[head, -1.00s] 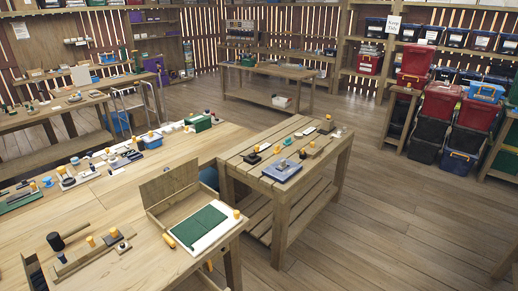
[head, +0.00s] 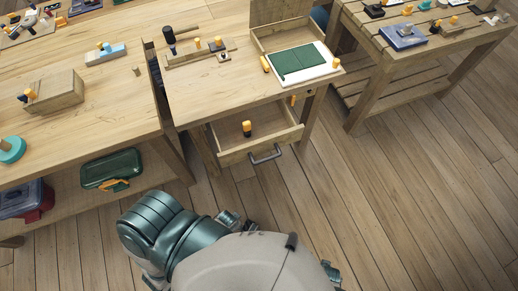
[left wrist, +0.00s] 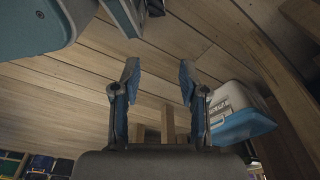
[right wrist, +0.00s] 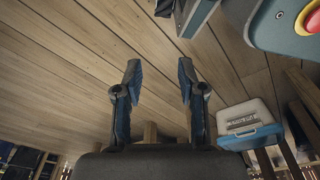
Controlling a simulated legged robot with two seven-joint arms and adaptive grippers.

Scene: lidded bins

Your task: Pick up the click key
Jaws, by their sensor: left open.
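I cannot tell for sure which object is the click key. Similar yellow-topped pieces stand on the bench top, including one by a small block (head: 223,56). My left gripper (left wrist: 158,85) is open and empty in the left wrist view, with bare floor behind its fingers. My right gripper (right wrist: 159,85) is open and empty in the right wrist view, also over floor. Neither gripper shows clearly in the head view.
A green case (head: 112,169) is on the lower left shelf. A slatted table (head: 425,75) stands right. Floor at right is clear.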

